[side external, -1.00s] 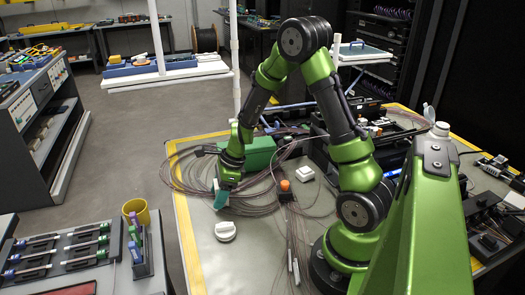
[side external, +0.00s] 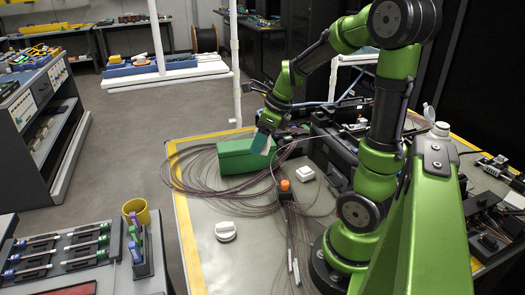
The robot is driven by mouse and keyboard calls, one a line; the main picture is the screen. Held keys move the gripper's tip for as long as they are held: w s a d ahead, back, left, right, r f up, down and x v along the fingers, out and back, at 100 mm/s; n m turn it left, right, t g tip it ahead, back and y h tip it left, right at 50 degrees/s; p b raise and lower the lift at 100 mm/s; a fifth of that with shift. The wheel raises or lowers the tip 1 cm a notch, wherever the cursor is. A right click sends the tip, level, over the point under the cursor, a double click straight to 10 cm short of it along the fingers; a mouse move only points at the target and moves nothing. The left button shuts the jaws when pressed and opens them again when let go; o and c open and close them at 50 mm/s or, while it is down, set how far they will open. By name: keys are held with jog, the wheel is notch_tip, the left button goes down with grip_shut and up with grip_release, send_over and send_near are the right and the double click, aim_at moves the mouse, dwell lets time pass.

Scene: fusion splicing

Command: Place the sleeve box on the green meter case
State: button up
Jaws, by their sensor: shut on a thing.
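The green meter case (side external: 236,161) lies on the work table among loops of thin cable. My gripper (side external: 264,133) is over the right end of the case. It is shut on a small teal box (side external: 260,144), which I take to be the sleeve box. The box is tilted and overlaps the top right of the case in the picture. I cannot tell whether it touches the case. The fingers are small and partly hide the box.
Coiled cables (side external: 190,172) spread around the case. Black equipment (side external: 335,145) is close on the right.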

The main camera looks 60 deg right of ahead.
jog(key=s+d+m, duration=0.1)
jog(key=s+m, duration=0.1)
jog(key=s, duration=0.1)
jog(key=h, duration=0.1)
send_over(240, 142)
jog(key=s, duration=0.1)
jog(key=shift+s+f, duration=0.2)
jog(key=shift+f, duration=2.6)
jog(key=shift+f, duration=0.15)
jog(key=o, duration=1.1)
